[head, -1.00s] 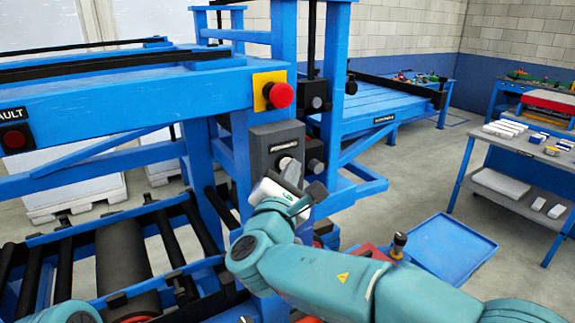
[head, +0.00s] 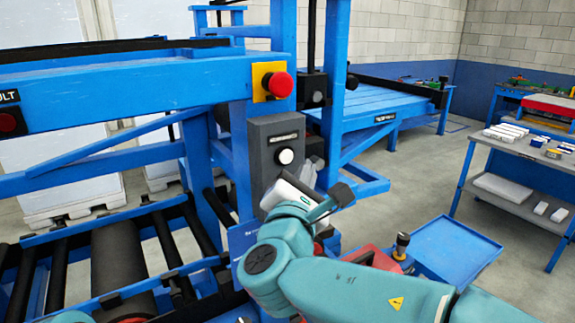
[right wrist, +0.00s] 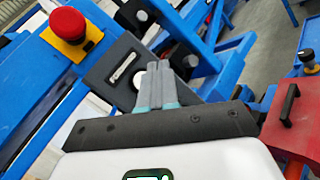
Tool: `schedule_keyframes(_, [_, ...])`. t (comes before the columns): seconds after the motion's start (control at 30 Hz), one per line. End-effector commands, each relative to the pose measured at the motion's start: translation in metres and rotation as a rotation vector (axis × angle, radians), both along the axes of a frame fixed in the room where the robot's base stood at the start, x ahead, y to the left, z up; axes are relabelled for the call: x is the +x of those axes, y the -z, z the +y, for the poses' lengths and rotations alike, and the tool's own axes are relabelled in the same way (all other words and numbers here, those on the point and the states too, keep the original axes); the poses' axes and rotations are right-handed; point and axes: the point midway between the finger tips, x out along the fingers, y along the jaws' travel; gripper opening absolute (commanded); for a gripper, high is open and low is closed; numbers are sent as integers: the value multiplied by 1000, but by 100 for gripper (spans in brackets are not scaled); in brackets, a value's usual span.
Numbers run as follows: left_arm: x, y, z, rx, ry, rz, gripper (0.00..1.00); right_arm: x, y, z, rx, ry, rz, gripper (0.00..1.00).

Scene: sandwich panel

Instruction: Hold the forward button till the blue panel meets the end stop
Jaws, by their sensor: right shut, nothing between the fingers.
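A dark grey control box (head: 277,150) is fixed to the blue machine frame. It carries a pale round button (head: 286,157) under a label strip too small to read. The button also shows in the right wrist view (right wrist: 138,77), partly behind the fingers. My right gripper (head: 312,170) is shut and empty, just right of the button in the head view. In the right wrist view its fingertips (right wrist: 160,66) overlap the button's right edge; whether they touch it I cannot tell. I cannot make out the blue panel or end stop. My left gripper is out of view.
A red emergency stop (head: 279,84) on a yellow plate sits above the box. A roller conveyor (head: 120,265) lies at lower left. A blue table (head: 375,107) stands behind, a workbench (head: 530,150) at right, and a blue tray (head: 455,257) at lower right.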

Motion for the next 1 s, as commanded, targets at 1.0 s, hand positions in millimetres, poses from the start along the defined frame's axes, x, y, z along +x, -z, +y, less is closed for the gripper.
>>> schedule_keyframes(1.0, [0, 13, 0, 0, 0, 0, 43, -17, 0, -10, 0, -1, -1, 0])
